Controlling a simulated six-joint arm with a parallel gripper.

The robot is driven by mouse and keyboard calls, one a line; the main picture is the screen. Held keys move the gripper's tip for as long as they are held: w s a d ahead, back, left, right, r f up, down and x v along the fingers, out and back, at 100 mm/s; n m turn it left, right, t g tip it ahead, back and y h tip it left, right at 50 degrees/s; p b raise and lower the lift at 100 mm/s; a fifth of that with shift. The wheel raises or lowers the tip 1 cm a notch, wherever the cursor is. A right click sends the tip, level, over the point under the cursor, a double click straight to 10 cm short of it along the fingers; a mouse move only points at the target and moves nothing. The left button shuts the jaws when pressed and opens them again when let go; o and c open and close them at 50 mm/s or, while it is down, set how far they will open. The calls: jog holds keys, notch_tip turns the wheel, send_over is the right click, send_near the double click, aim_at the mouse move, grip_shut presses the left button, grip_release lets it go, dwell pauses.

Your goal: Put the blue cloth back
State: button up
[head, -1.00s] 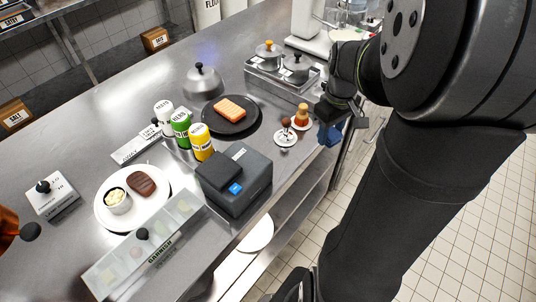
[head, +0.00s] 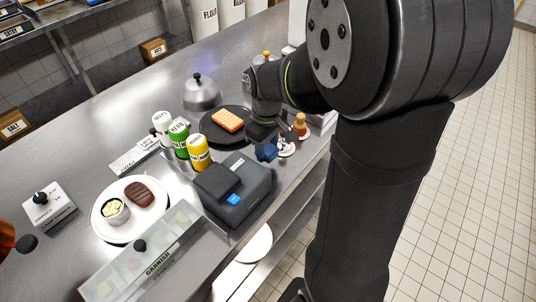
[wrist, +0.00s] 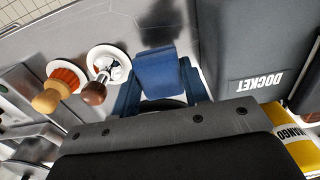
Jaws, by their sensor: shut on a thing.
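The blue cloth (head: 266,152) hangs folded from my gripper (head: 272,138), which is shut on it. In the head view the cloth is between the black docket printer and the small white saucer. In the wrist view the cloth (wrist: 156,72) shows below the gripper, close beside the printer and the saucer. I cannot tell whether it touches the counter.
The docket printer (head: 236,205) stands close by. A saucer (head: 287,148) holds a dark-handled tool, with a wooden-handled one (head: 300,124) beside it. A lidded garnish tray (head: 150,257) lies in front.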

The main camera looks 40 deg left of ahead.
aim_at(266, 165)
jog(key=shift+a+f, duration=0.15)
jog(key=shift+f, duration=1.9)
jog(key=shift+f, duration=0.2)
jog(key=o, duration=0.9)
notch_tip(266, 165, up, 12)
jog(key=shift+r, duration=0.2)
jog(key=shift+f, duration=0.15)
